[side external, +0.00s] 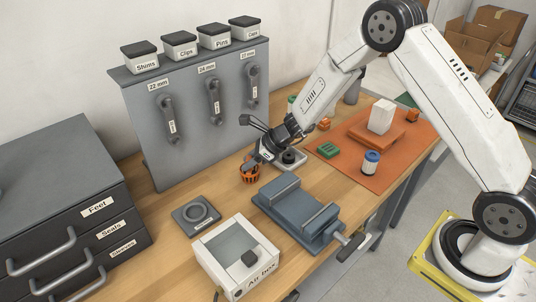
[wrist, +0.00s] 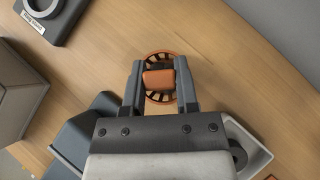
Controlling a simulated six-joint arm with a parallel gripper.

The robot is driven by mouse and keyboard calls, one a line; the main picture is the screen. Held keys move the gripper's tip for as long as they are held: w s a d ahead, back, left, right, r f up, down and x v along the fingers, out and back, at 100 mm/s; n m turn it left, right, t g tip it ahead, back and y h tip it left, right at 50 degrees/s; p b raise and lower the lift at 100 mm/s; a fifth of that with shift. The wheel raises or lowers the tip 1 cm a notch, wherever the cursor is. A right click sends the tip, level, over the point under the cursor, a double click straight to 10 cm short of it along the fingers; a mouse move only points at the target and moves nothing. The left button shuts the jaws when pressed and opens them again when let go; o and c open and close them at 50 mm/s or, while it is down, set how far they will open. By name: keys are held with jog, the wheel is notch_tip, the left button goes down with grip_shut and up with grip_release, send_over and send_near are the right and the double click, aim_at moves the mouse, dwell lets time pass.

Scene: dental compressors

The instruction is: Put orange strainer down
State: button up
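The orange strainer (side external: 250,174) is a small round slotted basket at the end of my arm, left of the middle in the side view. In the wrist view, its slotted rim (wrist: 160,55) and block-like orange top (wrist: 159,79) show between my fingers. My gripper (side external: 259,160) points down, and its two fingers (wrist: 160,88) are closed against both sides of the top. The strainer is low over the wooden bench; I cannot tell whether its base touches the wood.
A grey stand with a ring (side external: 197,213) lies front left of the strainer, and a blue-grey vise (side external: 290,205) front right. The white air box (side external: 235,257) is nearer the front. A grey tool panel (side external: 190,125) rises behind. Bare wood (side external: 222,187) lies left of the strainer.

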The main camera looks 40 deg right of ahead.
jog(key=o, duration=0.4)
jog(key=shift+r, duration=0.2)
jog(key=shift+s+d+r, duration=0.25)
jog(key=shift+d+r, duration=0.05)
jog(key=shift+r, duration=0.15)
jog(key=v, duration=1)
jog(key=shift+s+d+r, duration=0.2)
jog(key=shift+s+r, duration=0.05)
jog(key=shift+s, duration=0.05)
